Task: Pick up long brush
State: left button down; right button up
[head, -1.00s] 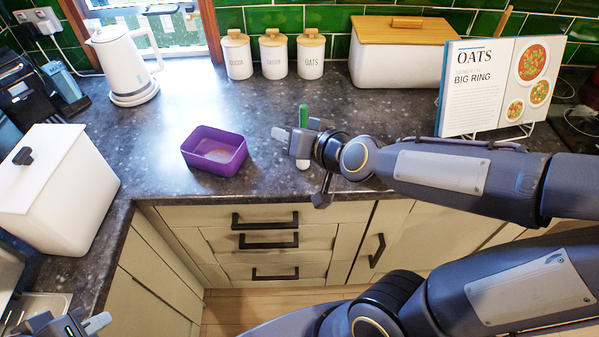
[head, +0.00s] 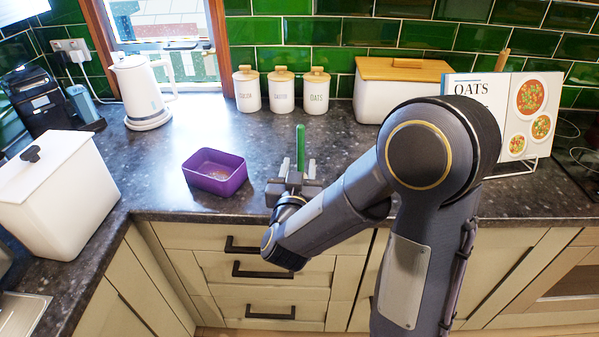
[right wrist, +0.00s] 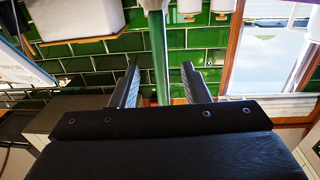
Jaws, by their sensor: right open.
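The long brush (head: 300,147) stands about upright on the dark worktop, its green upper part showing above my right gripper. Its lower part is hidden behind the gripper in the head view. My right gripper (head: 293,184) is open and points away from me at the brush, low over the worktop's front part. In the right wrist view the brush (right wrist: 158,52), white at the top and green below, lines up with the gap between the open fingers (right wrist: 160,82). I cannot tell how deep between them it is. My left gripper is out of view.
A purple tub (head: 215,172) stands just left of my right gripper. Three white canisters (head: 282,92), a white bread bin (head: 385,95) and a cookbook on a stand (head: 530,115) are behind. A kettle (head: 140,92) and a white box (head: 60,195) are left.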

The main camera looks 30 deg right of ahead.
aim_at(300, 156)
jog(key=p+x, duration=0.1)
jog(key=x, duration=0.6)
grip_shut()
